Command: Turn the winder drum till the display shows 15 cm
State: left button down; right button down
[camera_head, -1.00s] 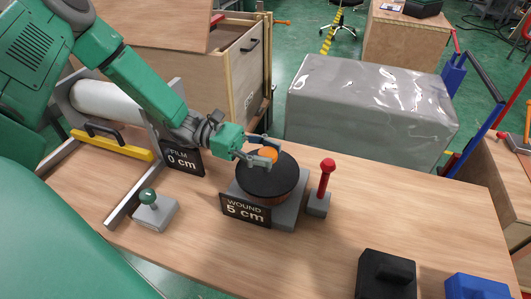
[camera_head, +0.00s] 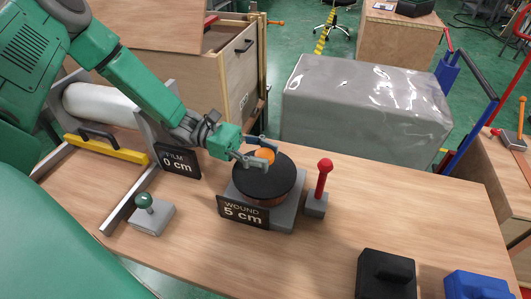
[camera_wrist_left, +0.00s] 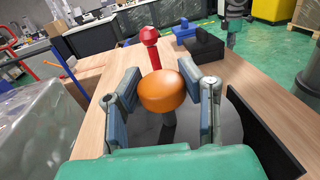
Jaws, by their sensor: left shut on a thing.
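The winder drum (camera_head: 262,186) is a dark disc on a grey base, with an orange knob (camera_head: 265,154) on its top near the far edge. The black display (camera_head: 243,211) in front of it reads "WOUND 5 cm". My left gripper (camera_head: 260,152) is shut on the orange knob, with one finger on each side of it. In the left wrist view the orange knob (camera_wrist_left: 161,91) sits between the fingers, and the dark drum top shows below it. My right gripper is not in view.
A post with a red knob (camera_head: 323,179) stands just right of the drum. A second display (camera_head: 178,162) reads "FILM 0 cm" by the white roll (camera_head: 101,103). A green-knobbed block (camera_head: 150,215) is at left, black (camera_head: 386,275) and blue (camera_head: 477,287) blocks at front right.

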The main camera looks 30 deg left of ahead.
pick_arm(q)
jog(key=shift+w+r, duration=0.2)
jog(key=c, duration=1)
grip_release()
jog(key=shift+a, duration=0.1)
jog(key=shift+f, duration=0.15)
jog(key=shift+a, duration=0.1)
notch_tip(320, 180, up, 10)
jog(key=shift+f, duration=0.1)
jog(key=shift+w, duration=0.15)
